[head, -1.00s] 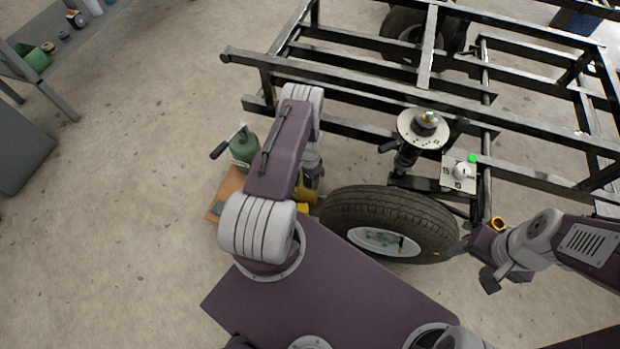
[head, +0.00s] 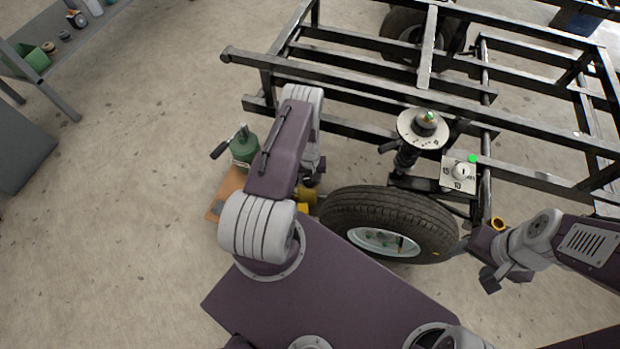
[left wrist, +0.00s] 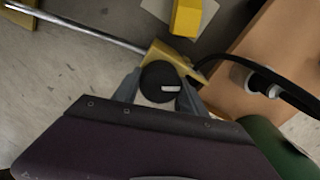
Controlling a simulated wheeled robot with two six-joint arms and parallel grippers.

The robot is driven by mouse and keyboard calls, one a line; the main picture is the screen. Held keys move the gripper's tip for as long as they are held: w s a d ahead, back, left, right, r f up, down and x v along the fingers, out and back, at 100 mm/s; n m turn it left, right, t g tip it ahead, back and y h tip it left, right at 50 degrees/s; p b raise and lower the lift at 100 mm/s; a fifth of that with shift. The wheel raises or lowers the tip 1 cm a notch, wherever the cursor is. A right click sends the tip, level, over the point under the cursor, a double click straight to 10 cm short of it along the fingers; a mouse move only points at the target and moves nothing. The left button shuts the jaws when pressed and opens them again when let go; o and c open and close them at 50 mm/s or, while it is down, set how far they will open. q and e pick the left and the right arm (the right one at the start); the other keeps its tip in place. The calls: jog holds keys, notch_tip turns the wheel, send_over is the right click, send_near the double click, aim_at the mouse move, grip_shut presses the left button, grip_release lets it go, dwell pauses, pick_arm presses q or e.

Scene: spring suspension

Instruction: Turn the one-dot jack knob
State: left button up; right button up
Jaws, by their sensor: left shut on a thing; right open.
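A round black knob (left wrist: 161,81) with a white bar mark on its face sits against a yellow jack body (left wrist: 170,58) in the left wrist view. My left gripper (left wrist: 160,95) is shut on this knob, one finger on each side. I cannot make out any dots on it. In the head view the yellow jack (head: 306,196) shows partly beside the tyre, and my left arm hides the knob. My right gripper (head: 480,264) is open and empty, just right of the tyre.
A green bottle jack (head: 243,149) stands on a wooden board (head: 229,186) left of my arm. The tyre (head: 385,215), a dial plate (head: 458,173), a spring-top disc (head: 420,130) and the black frame (head: 370,84) crowd the right.

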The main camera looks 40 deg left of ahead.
aim_at(310, 178)
pick_arm(q)
jog(key=n, duration=0.5)
jog(key=shift+n, duration=0.3)
jog(key=n, duration=0.5)
jog(key=shift+n, duration=0.3)
jog(key=o, duration=1.4)
notch_tip(310, 178, up, 8)
jog(key=p, duration=0.5)
jog(key=shift+r, duration=0.55)
